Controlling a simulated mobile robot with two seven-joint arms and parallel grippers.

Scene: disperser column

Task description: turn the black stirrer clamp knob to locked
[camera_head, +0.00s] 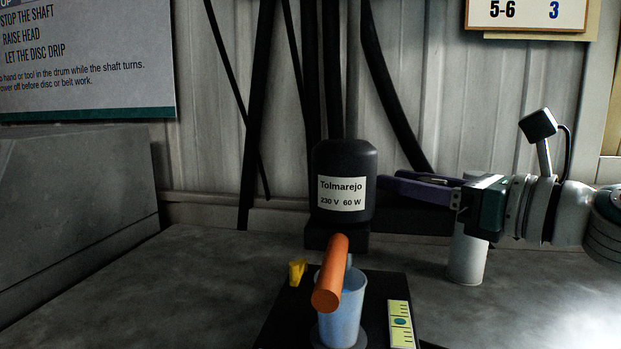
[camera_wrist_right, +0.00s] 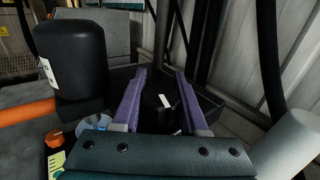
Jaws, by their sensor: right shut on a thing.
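The stirrer is a black motor housing (camera_head: 343,175) labelled "Tolmarejo", standing upright in the middle of the head view. It also shows at the left of the right wrist view (camera_wrist_right: 72,60). My right gripper (camera_head: 388,187) reaches in from the right, its purple fingers going behind the housing, so the tips are partly hidden. In the right wrist view, its two fingers (camera_wrist_right: 161,74) lie either side of a dark part with a white mark, seemingly the black clamp knob (camera_wrist_right: 165,101). The gripper is shut on it. The knob's exact setting is unclear. My left gripper is not in view.
An orange cylinder (camera_head: 332,275) juts forward above a pale blue beaker (camera_head: 342,312) on a black base. A yellow piece (camera_head: 297,271) and a scale label (camera_head: 401,325) are nearby. A pale cylinder (camera_head: 467,255) stands beneath my right wrist. Dark cables hang behind.

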